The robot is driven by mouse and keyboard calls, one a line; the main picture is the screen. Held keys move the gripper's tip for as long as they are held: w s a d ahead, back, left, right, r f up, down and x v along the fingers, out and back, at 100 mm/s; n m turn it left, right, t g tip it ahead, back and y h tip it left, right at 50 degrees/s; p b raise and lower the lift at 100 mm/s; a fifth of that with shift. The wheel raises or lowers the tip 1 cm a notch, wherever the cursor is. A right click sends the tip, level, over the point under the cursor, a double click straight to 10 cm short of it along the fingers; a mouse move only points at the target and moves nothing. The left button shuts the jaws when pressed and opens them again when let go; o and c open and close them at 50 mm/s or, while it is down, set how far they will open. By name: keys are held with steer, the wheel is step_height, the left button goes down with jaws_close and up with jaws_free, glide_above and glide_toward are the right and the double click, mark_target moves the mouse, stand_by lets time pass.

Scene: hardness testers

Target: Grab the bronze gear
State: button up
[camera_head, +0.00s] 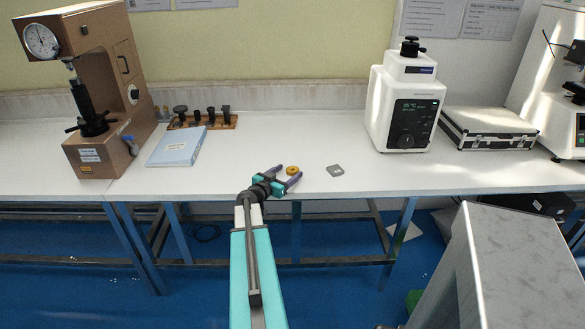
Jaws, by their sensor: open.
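The bronze gear (292,170) is a small golden-brown disc on the white bench top, near its front edge. My gripper (287,173) is open, with purple fingers on a teal body. Its fingers point away from me towards the bench, and the gear appears at or between the fingertips. I cannot tell how high the fingers are above the bench, or whether they touch the gear. The gear looks unobstructed on top.
A small grey block (335,170) lies just right of the gear. A blue book (177,147), a brown hardness tester (115,85) and a wooden rack (203,120) stand left. A white machine (385,100) and black-and-silver case (488,128) stand right. A grey cabinet (520,260) is at front right.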

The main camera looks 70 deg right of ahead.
mark_target(289, 172)
steer(key=shift+x, duration=0.85)
steer(key=c, duration=1.3)
steer(key=shift+r, duration=0.15)
steer(key=shift+r+b, duration=0.8)
steer(key=shift+r, duration=4.1)
